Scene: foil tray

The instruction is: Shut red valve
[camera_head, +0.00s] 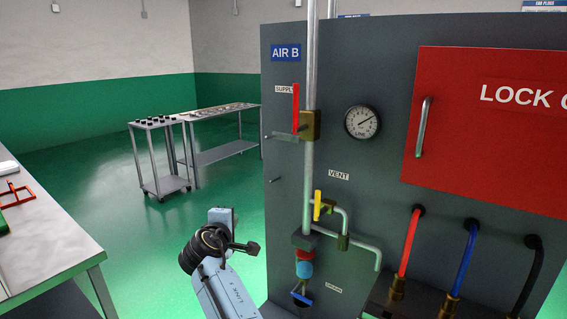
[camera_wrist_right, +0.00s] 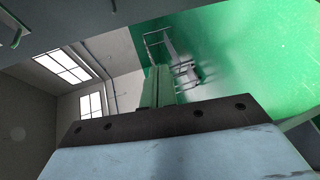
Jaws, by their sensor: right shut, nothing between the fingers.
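The red valve handle (camera_head: 296,107) stands upright beside the vertical pipe, beside the SUPPLY label, on the brass valve body (camera_head: 311,125) of the AIR B panel. My right gripper (camera_wrist_right: 159,72) is shut and empty. In the head view its light-blue housing (camera_head: 222,216) is low and left of the panel, well below the red handle and apart from it; its fingertips are hard to make out there. The red handle does not show clearly in the right wrist view. My left gripper is not in view.
A yellow vent handle (camera_head: 317,205) stands upright below, near bent pipes. A pressure gauge (camera_head: 362,122) and a red lock-out box (camera_head: 490,125) are to the right. Red, blue and black hoses (camera_head: 464,262) hang below. A bench (camera_head: 50,235) stands left; carts (camera_head: 160,160) are behind.

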